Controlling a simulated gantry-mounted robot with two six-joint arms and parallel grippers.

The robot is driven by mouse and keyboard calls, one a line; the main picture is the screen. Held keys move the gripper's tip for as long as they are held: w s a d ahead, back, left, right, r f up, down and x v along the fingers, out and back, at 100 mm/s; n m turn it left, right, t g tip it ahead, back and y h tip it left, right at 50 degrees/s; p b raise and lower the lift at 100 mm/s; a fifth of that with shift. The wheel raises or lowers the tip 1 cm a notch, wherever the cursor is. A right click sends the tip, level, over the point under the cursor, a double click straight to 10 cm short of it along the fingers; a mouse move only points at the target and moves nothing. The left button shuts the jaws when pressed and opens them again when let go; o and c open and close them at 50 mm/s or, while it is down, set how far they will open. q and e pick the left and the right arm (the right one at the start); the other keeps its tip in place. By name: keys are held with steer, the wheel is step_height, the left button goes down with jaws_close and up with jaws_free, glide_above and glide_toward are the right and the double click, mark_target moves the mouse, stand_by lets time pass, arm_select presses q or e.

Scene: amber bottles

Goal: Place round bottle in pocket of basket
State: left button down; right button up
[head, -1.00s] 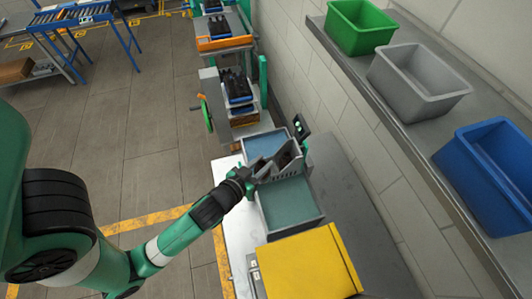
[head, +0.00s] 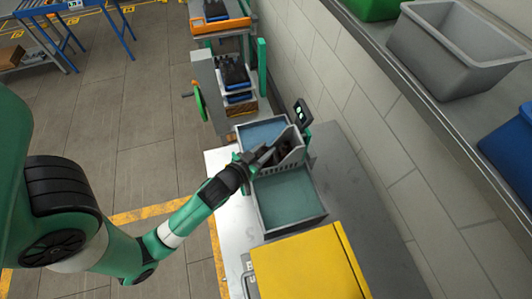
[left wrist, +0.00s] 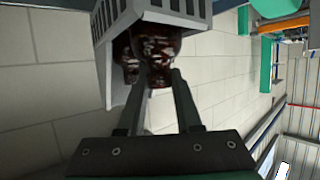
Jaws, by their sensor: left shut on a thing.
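A grey slotted basket (head: 296,152) stands between two trays in the head view, with dark bottles (head: 283,149) inside it. My left gripper (head: 266,156) reaches in from the left at the basket's near side. In the left wrist view the basket (left wrist: 112,60) is at the top, and dark amber glass, the round bottle (left wrist: 160,72), shows between the tips of my left gripper (left wrist: 158,80). The fingers are shut on it at the basket's opening. Where one bottle ends and another begins is hard to tell. My right gripper is not in view.
A blue-lined tray (head: 247,131) lies behind the basket and a green-grey tray (head: 288,197) in front. A yellow box (head: 307,268) stands nearer. A small display (head: 303,112) stands by the wall. A shelf at right holds a grey bin (head: 455,50) and a blue bin (head: 510,150).

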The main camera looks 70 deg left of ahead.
arm_select(q)
steer(key=shift+r, duration=0.1)
steer(key=c, duration=0.6)
jaws_free()
steer(key=shift+s+r, duration=0.1)
steer(key=v, duration=1.1)
steer(key=shift+s+d+r, duration=0.2)
steer(key=shift+s, duration=0.05)
